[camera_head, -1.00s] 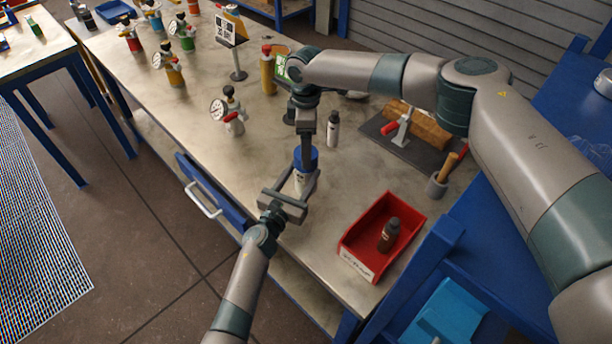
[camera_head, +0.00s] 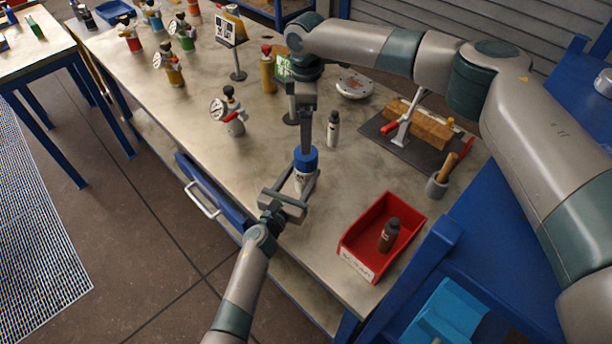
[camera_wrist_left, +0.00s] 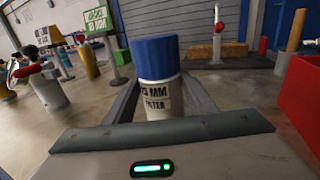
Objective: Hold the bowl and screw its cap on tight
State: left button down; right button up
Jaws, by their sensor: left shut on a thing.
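The bowl (camera_head: 302,181) is a white cylinder with a "25 MM FILTER" label, upright in the left wrist view (camera_wrist_left: 162,98). Its blue cap (camera_head: 306,162) sits on top and looks level in the left wrist view (camera_wrist_left: 156,57); how tight it is cannot be told. My left gripper (camera_head: 303,188) is shut around the bowl, one finger on each side. My right gripper (camera_head: 306,148) points down over the cap. Its fingers are seen edge-on, so their opening is unclear. The left wrist view shows no fingers around the cap.
A red bin (camera_head: 358,262) with a dark bottle (camera_head: 389,235) stands to the right. A white bottle (camera_head: 333,130) is just behind the cap. A gauge assembly (camera_head: 232,122) stands left, a clamp board (camera_head: 384,128) back right.

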jog(key=shift+r, duration=2.45)
pick_arm(q)
jog(key=c, duration=0.7)
grip_release()
jog(key=b+v, duration=0.2)
jog(key=v, duration=1.5)
jog(key=shift+s+a, duration=0.1)
jog(key=shift+s, duration=0.1)
pick_arm(e)
notch_tip(320, 180, down, 2)
jog(key=shift+f, duration=0.25)
